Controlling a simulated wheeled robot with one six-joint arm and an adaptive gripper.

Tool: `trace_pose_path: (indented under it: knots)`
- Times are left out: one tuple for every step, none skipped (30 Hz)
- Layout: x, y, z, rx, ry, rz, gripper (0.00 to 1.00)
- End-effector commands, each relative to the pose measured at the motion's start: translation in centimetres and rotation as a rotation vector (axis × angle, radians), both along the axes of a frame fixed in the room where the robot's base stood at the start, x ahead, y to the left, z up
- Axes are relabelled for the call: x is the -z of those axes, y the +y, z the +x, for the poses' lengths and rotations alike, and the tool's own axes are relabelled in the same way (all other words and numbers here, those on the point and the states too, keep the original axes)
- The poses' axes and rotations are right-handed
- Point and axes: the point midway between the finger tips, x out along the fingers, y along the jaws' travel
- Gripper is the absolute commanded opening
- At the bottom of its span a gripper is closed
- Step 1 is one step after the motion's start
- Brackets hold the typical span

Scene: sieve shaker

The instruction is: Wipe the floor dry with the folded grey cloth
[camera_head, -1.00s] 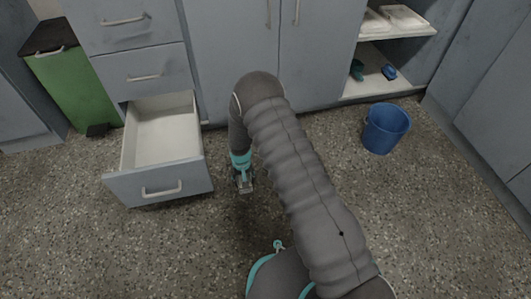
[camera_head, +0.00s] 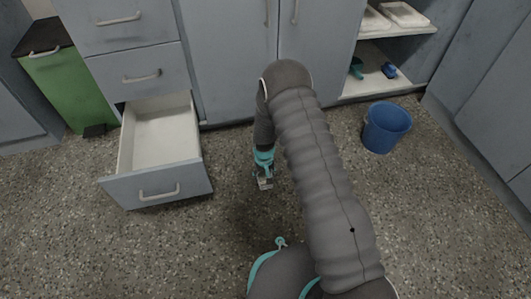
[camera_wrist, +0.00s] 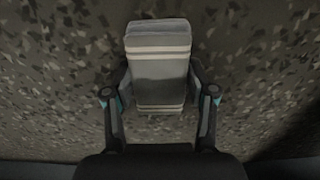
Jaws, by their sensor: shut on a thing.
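The folded grey cloth (camera_wrist: 159,82) shows in the wrist view as a flat pad with pale stripes. My gripper (camera_wrist: 160,95) is shut on it, one finger on each side. In the head view my gripper (camera_head: 265,182) points down close to the floor, right of the open drawer, and only a small part of the cloth shows below it. I cannot tell whether the cloth touches the floor. The speckled floor (camera_head: 420,220) shows no clear wet patch; a darker area near my gripper may be shadow.
An open drawer (camera_head: 155,190) juts out at the left. A blue bucket (camera_head: 386,128) stands on the floor at the right. A green bin (camera_head: 70,90) is at the far left, and grey cabinets (camera_head: 225,60) line the back.

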Motion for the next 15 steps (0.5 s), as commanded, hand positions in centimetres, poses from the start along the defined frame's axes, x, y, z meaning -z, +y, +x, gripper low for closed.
trace_pose_path:
  knots:
    - [0.0,-0.5,0.0,0.001,0.001,0.0,0.28]
    - [0.0,-0.7,0.0,0.001,0.001,0.0,0.28]
    - [0.0,-1.0,0.0,-0.001,0.001,0.0,0.28]
    - [0.0,-1.2,0.0,-0.002,0.001,0.0,0.28]
    - [-0.5,-1.1,0.0,-0.004,0.0,0.0,0.28]
    - [-0.8,-1.1,0.0,-0.004,0.0,0.0,0.28]
    - [-1.9,-1.1,0.1,-0.004,-0.003,0.001,0.28]
    - [-2.5,-1.0,0.1,-0.004,-0.003,0.001,0.28]
    - [-2.6,-1.0,0.0,-0.005,-0.001,0.0,0.28]
    - [-2.8,-1.0,0.0,-0.005,0.0,0.0,0.28]
    - [-3.1,-1.0,0.0,-0.005,0.0,0.0,0.28]
    - [-3.4,-1.0,0.0,-0.004,0.0,0.0,0.28]
    - [-3.7,-1.0,0.0,-0.004,0.001,0.0,0.28]
    - [-4.0,-1.0,0.0,-0.004,0.001,0.0,0.28]
    - [-4.3,-1.1,0.0,-0.003,0.001,0.0,0.28]
